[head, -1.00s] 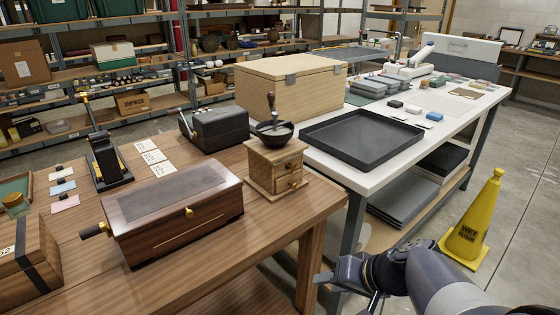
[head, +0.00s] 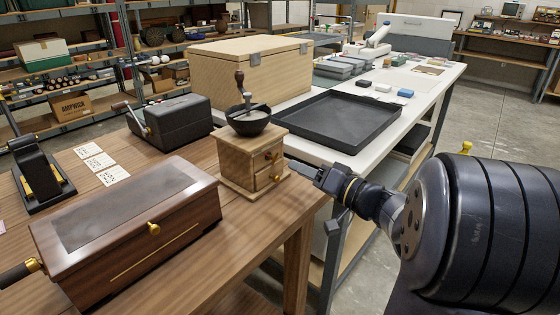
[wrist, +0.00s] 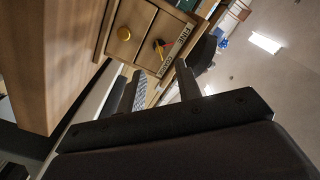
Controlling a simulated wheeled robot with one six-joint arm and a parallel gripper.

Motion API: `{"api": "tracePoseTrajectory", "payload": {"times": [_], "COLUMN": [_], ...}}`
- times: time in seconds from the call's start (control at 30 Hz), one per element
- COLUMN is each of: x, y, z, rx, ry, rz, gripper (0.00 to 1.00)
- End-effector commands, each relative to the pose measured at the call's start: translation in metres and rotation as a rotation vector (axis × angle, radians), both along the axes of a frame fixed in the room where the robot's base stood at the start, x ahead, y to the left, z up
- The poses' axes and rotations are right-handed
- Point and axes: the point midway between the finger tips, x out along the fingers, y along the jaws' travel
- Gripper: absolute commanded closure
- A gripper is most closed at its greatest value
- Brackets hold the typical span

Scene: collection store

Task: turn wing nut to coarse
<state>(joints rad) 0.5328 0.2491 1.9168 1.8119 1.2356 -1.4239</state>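A black tray (head: 345,122) lies on the white table behind the grinder. A long wooden box (head: 130,222) with a brass knob stands left of it. A dark cranked device (head: 178,122) and a pale wooden chest (head: 245,75) stand behind. Floor to the right is open.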

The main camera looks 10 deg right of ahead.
Motion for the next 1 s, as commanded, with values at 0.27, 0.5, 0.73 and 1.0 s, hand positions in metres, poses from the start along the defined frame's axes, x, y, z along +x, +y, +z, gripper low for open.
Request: {"api": "tracePoseTrajectory", "payload": {"times": [0.27,0.5,0.73,1.0], "x": [0.038,0.054,0.055,0.055], "y": [0.029,0.04,0.041,0.041], "z": [0.0,0.0,-0.001,-0.001], "rx": [0.001,-0.001,0.0,0.0], "ry": [0.002,0.003,0.003,0.003], "rz": [0.004,0.001,0.0,0.001], "gripper": [0.67,0.67,0.67,0.84]}}
